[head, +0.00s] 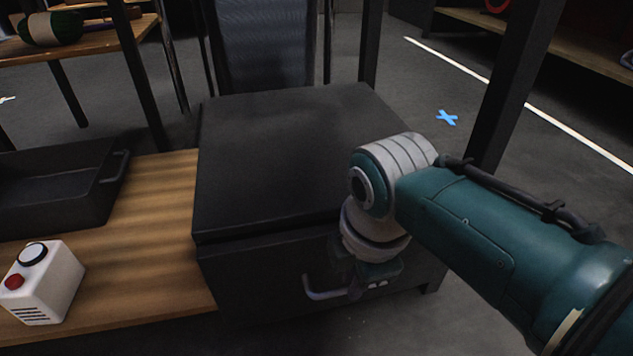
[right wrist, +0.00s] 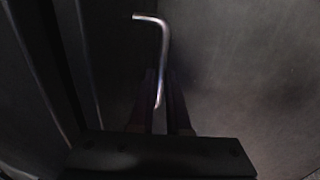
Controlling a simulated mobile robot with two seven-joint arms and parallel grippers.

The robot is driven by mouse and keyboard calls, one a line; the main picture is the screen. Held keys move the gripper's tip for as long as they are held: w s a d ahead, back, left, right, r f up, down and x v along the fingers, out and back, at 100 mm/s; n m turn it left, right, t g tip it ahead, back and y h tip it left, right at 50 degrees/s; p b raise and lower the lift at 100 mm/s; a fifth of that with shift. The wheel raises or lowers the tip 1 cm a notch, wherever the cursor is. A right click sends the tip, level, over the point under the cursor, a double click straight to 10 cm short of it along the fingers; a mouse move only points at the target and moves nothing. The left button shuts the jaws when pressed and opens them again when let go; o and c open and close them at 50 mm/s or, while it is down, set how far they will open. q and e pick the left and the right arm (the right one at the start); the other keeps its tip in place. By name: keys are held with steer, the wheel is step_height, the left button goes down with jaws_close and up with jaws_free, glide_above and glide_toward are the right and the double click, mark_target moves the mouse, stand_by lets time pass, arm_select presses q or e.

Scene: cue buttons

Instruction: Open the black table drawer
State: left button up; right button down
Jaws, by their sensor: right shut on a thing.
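The black table drawer (head: 240,278) is in the dark cabinet at the middle of the head view. Its front sits under the cabinet top's front edge, and I see no clear gap. A metal bar handle (head: 316,294) is on the drawer front; it also shows in the right wrist view (right wrist: 163,38). My right gripper (head: 353,290) is at the right part of the handle, shut on it. In the right wrist view the two dark fingers (right wrist: 160,103) are on both sides of the bar's lower end. My left gripper is not in view.
The cabinet top (head: 290,150) is bare. Left of it, a wooden table (head: 150,270) holds a black tray (head: 55,195) and a white box (head: 45,285) with black and red buttons. A dark post (head: 515,85) stands behind my right arm. Floor shows at the right.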

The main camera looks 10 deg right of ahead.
steer(key=s+p, duration=1.4)
steer(key=s, duration=0.6)
steer(key=shift+s+d, duration=0.4)
steer(key=c, duration=0.9)
jaws_free()
steer(key=shift+s, duration=0.1)
steer(key=r+p, duration=0.3)
steer(key=s+r+p, duration=0.1)
steer(key=r+p, duration=0.5)
steer(key=shift+s+r+p, duration=0.35)
steer(key=shift+r+p, duration=0.05)
